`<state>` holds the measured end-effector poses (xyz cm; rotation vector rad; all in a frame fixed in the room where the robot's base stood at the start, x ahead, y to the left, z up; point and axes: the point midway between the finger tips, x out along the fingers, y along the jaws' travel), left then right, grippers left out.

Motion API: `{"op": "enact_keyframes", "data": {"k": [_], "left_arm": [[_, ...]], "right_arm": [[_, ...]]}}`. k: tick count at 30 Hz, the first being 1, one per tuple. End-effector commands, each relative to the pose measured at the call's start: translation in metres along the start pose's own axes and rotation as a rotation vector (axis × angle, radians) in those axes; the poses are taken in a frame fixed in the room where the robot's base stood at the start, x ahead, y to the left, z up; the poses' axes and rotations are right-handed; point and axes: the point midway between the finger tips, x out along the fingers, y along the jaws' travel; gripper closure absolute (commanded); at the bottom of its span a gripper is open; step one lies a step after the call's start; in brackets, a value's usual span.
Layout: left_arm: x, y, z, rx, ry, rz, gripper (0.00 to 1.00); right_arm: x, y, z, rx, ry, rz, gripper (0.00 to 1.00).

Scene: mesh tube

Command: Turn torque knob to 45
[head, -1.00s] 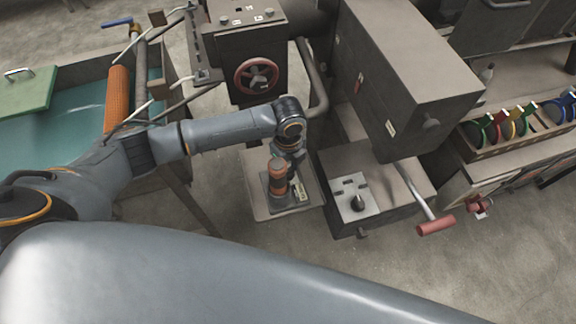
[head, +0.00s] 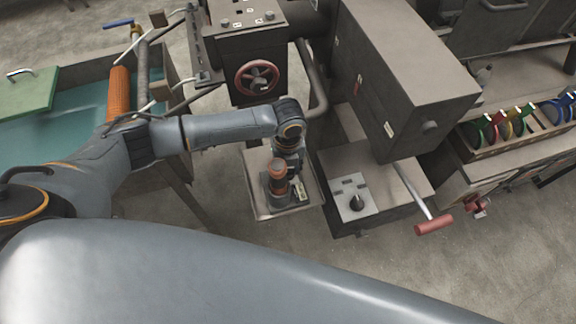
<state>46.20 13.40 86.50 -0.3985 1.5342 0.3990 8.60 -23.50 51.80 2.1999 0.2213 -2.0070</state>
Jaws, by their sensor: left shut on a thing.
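A red-brown upright cylinder (head: 277,182) with a flat round cap stands on a dark base with a small pale label (head: 301,190), low in the middle of the head view. My left gripper (head: 288,160) hangs below the wrist, right at this cylinder. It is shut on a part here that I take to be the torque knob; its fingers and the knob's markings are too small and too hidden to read. A separate black knob (head: 356,203) sits on a light plate to the right, clear of the gripper. My right gripper does not show.
A large grey box (head: 405,75) overhangs to the right. A red-handled lever (head: 434,225) sticks out at its front. A red handwheel (head: 257,78) stands behind the arm. A water tank (head: 65,130) is at left, coloured reels (head: 520,120) at right.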

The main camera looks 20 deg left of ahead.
Motion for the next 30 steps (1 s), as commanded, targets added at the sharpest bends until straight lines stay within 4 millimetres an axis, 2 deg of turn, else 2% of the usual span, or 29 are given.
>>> {"op": "enact_keyframes", "data": {"k": [12, 13, 16, 26, 30], "left_arm": [[0.000, 0.000, 0.000, 0.009, 0.000, 0.001, 0.95], [0.000, 0.000, 0.000, 0.009, 0.000, 0.001, 0.61], [0.000, 0.000, 0.000, 0.009, 0.000, 0.000, 0.41], [-0.001, 0.000, 0.000, 0.008, 0.000, 0.000, 0.41], [-0.015, -0.001, 0.001, 0.009, -0.002, -0.003, 0.41]], "right_arm": [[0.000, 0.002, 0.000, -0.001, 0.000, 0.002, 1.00], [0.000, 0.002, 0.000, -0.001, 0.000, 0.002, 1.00], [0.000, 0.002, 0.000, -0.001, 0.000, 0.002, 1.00], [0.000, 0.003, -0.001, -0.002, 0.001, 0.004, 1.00], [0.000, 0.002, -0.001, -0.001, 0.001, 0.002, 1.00]]}}
